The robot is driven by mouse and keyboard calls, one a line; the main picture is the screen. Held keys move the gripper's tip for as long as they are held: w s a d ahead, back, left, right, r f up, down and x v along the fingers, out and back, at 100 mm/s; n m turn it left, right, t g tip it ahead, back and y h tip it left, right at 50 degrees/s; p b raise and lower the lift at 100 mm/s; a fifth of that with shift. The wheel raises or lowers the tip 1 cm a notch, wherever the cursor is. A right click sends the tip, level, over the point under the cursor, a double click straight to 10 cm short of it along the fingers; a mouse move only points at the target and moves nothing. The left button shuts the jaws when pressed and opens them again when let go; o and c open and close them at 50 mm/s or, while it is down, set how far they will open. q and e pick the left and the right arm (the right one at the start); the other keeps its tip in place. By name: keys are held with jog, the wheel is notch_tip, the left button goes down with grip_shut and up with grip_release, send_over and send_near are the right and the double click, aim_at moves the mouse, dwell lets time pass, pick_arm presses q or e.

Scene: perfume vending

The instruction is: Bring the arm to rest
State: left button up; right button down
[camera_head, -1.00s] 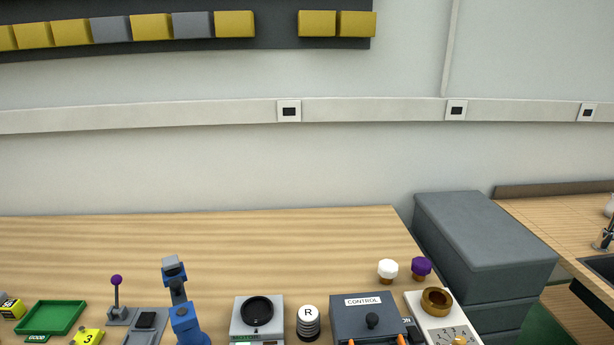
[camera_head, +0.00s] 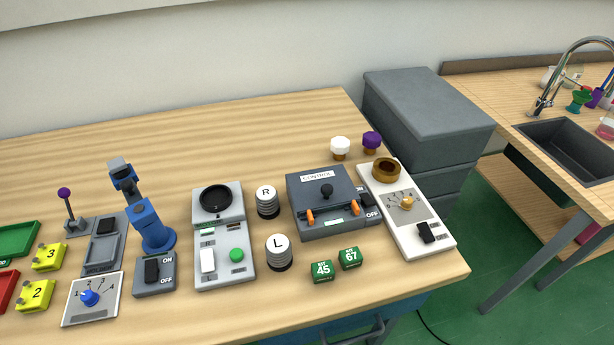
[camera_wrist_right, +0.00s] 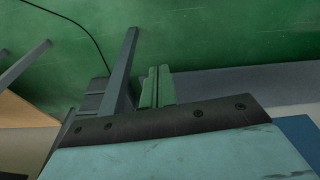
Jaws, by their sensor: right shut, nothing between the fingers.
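My right gripper (camera_wrist_right: 158,72) shows in the right wrist view with its two fingers side by side, shut and empty. Beyond it are the green floor and a grey leg. The gripper touches nothing that I can see. No arm or gripper of mine shows in the head view, and my left gripper is in neither view.
The wooden table (camera_head: 270,130) holds a blue robot arm model (camera_head: 150,225), a grey control box (camera_head: 325,200), a white dial panel (camera_head: 415,215) and two green blocks. Grey drawers (camera_head: 430,120) and a sink (camera_head: 570,150) stand at the right. The table's back is clear.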

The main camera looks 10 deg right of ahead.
jog(key=s+d+f+g+b, duration=0.1)
jog(key=s+d+f, duration=0.2)
jog(key=s+f, duration=1.3)
jog(key=shift+b, duration=0.3)
